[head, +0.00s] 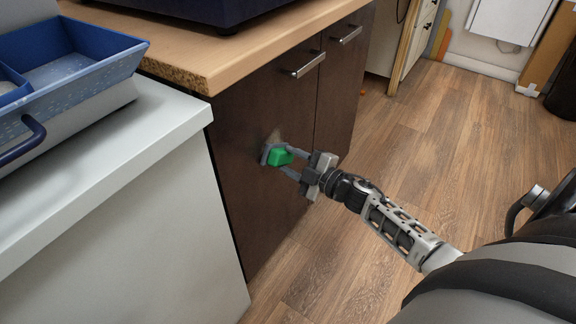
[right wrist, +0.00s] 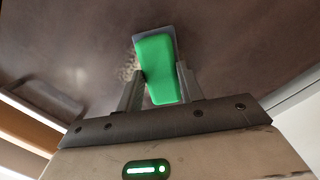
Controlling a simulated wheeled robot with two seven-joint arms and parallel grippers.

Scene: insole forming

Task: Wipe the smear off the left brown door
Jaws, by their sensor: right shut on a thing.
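The left brown door (head: 240,206) is the nearer of two dark brown cabinet doors under a wooden worktop. My right gripper (head: 282,160) is shut on a green block with a grey pad (head: 280,157), held at the door's face. In the right wrist view the green block (right wrist: 158,70) sits between the two fingers, with its grey pad side toward the door (right wrist: 225,40). A pale, blotchy smear (right wrist: 127,70) shows on the door just left of the block. I cannot tell for sure whether the pad touches the door. My left gripper is not in view.
Metal bar handles (head: 307,65) stick out near the doors' top edges, below the worktop (head: 215,50). A pale grey counter (head: 110,150) with a blue tray (head: 75,60) stands close on the left. The wood floor (head: 430,140) to the right is clear.

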